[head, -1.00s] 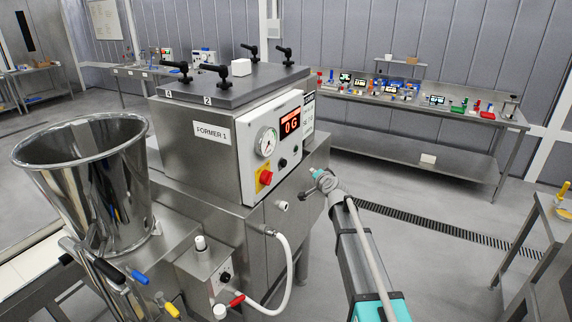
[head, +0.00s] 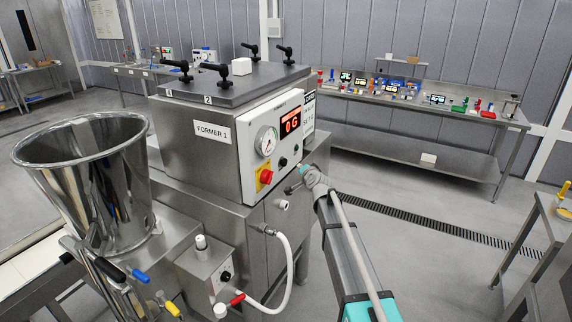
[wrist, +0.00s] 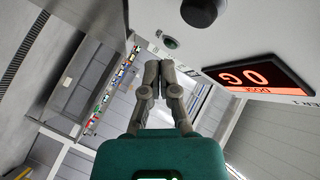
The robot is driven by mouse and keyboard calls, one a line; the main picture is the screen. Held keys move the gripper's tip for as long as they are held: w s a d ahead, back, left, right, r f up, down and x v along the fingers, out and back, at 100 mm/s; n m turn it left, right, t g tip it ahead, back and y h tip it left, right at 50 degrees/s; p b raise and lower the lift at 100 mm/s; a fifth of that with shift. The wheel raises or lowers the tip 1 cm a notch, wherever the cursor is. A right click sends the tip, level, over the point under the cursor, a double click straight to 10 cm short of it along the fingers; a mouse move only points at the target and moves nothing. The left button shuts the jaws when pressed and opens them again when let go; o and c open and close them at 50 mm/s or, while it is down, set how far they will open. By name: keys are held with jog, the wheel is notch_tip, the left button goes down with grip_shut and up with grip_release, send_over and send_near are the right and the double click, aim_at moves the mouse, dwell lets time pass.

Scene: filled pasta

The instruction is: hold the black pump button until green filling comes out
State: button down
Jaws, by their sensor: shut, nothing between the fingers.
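The steel machine marked FORMER 1 (head: 190,150) carries a white control panel (head: 250,155). On it, a round black button (head: 283,161) sits right of a red button on yellow (head: 266,176), under a display reading 0 G (head: 290,123). In the wrist view the black button (wrist: 203,12) shows at the top, cut by the edge, with a small green button (wrist: 170,42) nearby. My gripper (wrist: 158,68) is shut and empty, its fingertips together just short of the green button in the picture. In the head view my gripper (head: 290,189) is low beside the panel's lower right; contact is not visible.
A steel hopper (head: 85,185) stands at the left. A small box with a black knob (head: 226,276) and a white hose (head: 287,275) sit at the machine's front. A bench with coloured items (head: 430,112) stands behind.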

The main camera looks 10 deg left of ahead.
aim_at(285, 163)
jog(key=shift+w+a, duration=0.3)
jog(key=shift+a, duration=0.5)
jog(key=shift+w+a, duration=0.25)
jog(key=shift+a, duration=0.55)
jog(key=shift+w+a, duration=0.25)
jog(key=shift+a, duration=0.5)
dwell(1.5)
jog(key=shift+d, duration=0.2)
dwell(3.2)
jog(key=shift+s+d, duration=0.3)
jog(key=shift+d, duration=0.25)
